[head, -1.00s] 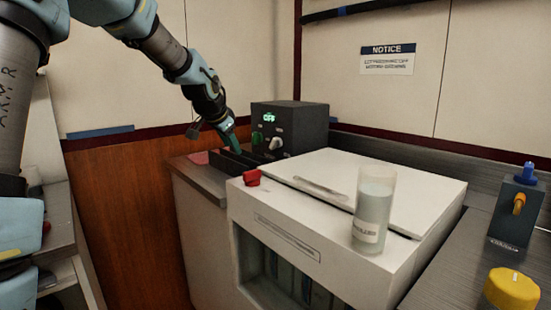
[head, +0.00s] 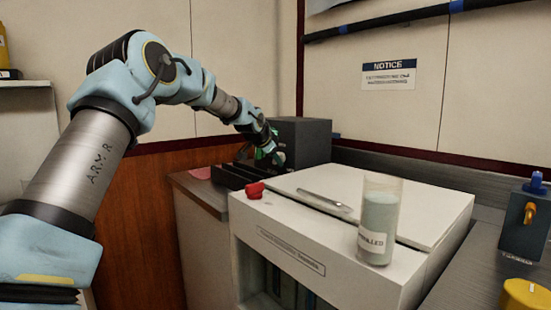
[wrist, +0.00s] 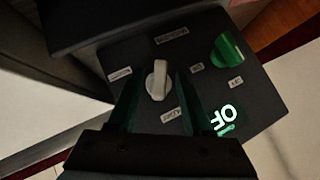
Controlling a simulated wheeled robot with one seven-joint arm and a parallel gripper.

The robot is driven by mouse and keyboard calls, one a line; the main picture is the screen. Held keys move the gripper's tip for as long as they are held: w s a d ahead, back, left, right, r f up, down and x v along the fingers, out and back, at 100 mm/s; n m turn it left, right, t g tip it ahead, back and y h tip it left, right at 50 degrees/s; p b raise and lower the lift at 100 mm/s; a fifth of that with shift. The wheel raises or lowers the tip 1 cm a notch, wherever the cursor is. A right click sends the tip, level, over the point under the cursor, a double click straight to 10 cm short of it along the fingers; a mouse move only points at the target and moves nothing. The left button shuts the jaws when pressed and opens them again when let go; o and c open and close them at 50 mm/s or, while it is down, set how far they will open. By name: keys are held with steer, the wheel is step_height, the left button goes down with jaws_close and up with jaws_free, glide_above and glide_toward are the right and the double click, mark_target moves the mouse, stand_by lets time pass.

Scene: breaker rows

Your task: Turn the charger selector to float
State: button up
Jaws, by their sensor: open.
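The charger is a dark grey box (head: 305,142) at the back of the counter; its front is mostly hidden behind my arm in the head view. In the wrist view its panel carries a white selector knob (wrist: 157,80) ringed by small labels too blurred to read surely. In the head view my gripper (head: 270,156) is at the panel.
A dark open tray (head: 232,177) stands in front of the charger. A white cabinet (head: 290,238) holds a red knob (head: 255,190), a metal bar (head: 325,200) and a labelled glass of pale liquid (head: 378,222). A grey box with an orange lever (head: 529,212) stands right.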

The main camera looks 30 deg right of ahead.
steer(key=shift+w+d+f, duration=0.2)
steer(key=shift+d, duration=0.05)
steer(key=shift+c, duration=0.2)
jaws_close()
